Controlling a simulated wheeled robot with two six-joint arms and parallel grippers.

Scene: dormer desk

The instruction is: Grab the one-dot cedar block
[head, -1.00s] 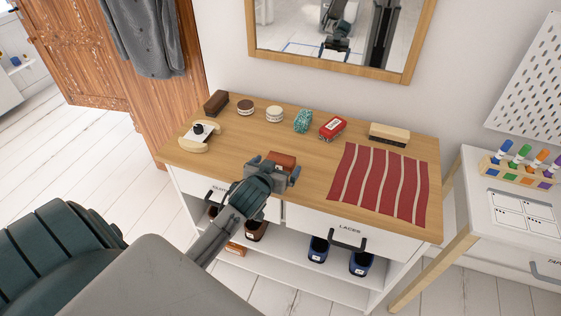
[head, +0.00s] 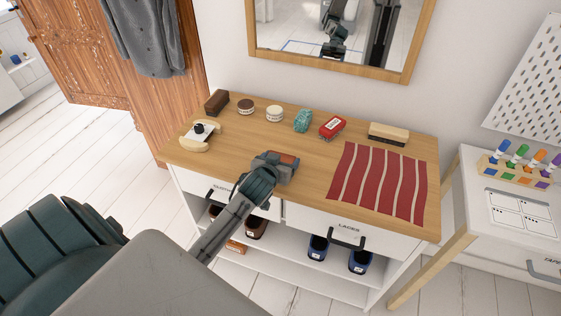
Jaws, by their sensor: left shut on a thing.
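My left gripper (head: 277,166) is over the front middle of the wooden desk top (head: 316,166). It is shut on a small reddish-brown block (head: 286,158), the cedar block by its colour. Only a little of the block shows past the fingers, and no dot can be made out on it. I cannot tell whether the block touches the desk top. My right gripper is not in view.
Along the back stand a dark brown block (head: 216,102), two round tins (head: 245,106) (head: 275,114), a teal lump (head: 303,120), a red item (head: 333,128) and a brush (head: 389,134). A striped red cloth (head: 378,184) lies right; a cream-handled item (head: 200,136) sits left.

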